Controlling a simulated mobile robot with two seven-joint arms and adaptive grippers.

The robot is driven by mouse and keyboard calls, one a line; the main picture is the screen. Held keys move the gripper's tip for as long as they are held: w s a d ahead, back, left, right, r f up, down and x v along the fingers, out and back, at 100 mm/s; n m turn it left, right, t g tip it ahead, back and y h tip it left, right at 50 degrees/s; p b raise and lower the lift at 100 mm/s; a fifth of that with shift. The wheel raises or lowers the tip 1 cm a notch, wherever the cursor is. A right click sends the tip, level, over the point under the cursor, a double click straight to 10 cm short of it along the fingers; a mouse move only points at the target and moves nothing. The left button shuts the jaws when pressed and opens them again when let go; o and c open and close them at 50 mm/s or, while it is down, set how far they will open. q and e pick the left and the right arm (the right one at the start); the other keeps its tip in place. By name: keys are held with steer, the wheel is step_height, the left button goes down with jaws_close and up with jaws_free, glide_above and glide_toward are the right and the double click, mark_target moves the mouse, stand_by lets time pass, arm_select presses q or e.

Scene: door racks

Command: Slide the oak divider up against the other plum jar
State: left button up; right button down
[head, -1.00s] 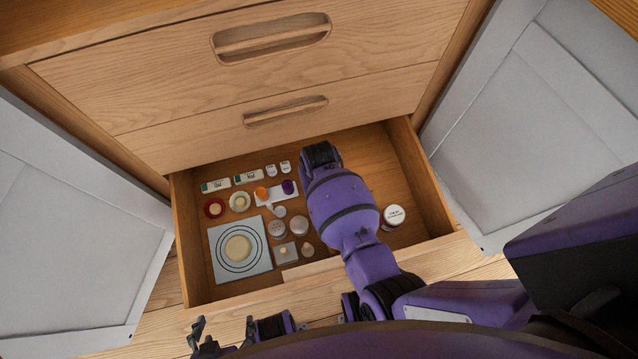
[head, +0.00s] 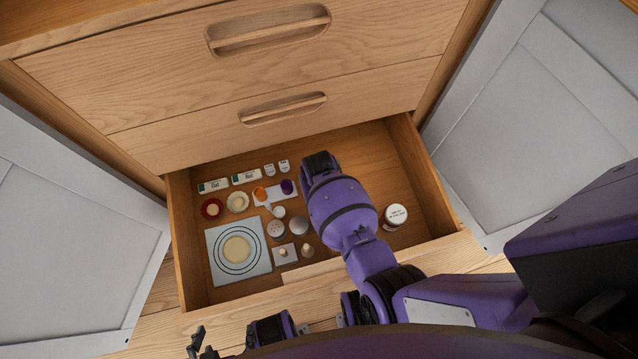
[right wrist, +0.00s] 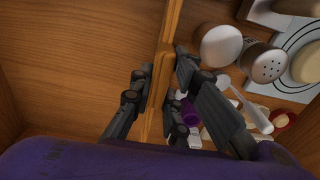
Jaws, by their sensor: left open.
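The oak divider (right wrist: 165,70) is a thin upright wooden panel in the right wrist view. My right gripper (right wrist: 163,62) has one finger on each side of it and looks shut on it. In the head view the divider and this gripper are hidden under my right arm. A jar with a white, printed lid (head: 395,215) stands in the drawer to the right of my arm; its label is too small to read. A purple-topped item (head: 287,187) lies left of the arm. My left gripper (head: 222,334) is open and empty at the lower edge.
The open drawer (head: 182,245) holds several white boxes, small bowls, shakers and a ringed square board (head: 222,270) on its left side. The floor between divider and jar (right wrist: 75,65) looks clear in the right wrist view. Grey doors (head: 75,270) stand open on both sides.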

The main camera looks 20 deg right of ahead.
arm_select(q)
steer(key=shift+w, duration=0.2)
arm_select(e)
steer(key=shift+d, duration=0.1)
steer(key=shift+d, duration=0.25)
arm_select(q)
steer(key=r+p, duration=0.1)
steer(key=w+r+p, duration=0.1)
steer(key=r+p, duration=0.1)
steer(key=p, duration=0.1)
steer(key=shift+w+d+r, duration=0.2)
steer(key=shift+d+r, duration=0.05)
arm_select(e)
steer(key=d, duration=1.6)
steer(key=shift+d, duration=0.25)
arm_select(q)
steer(key=shift+r, duration=0.1)
arm_select(e)
steer(key=c, duration=1.7)
jaws_free()
arm_select(q)
steer(key=shift+w, duration=0.15)
arm_select(e)
steer(key=shift+r, duration=0.1)
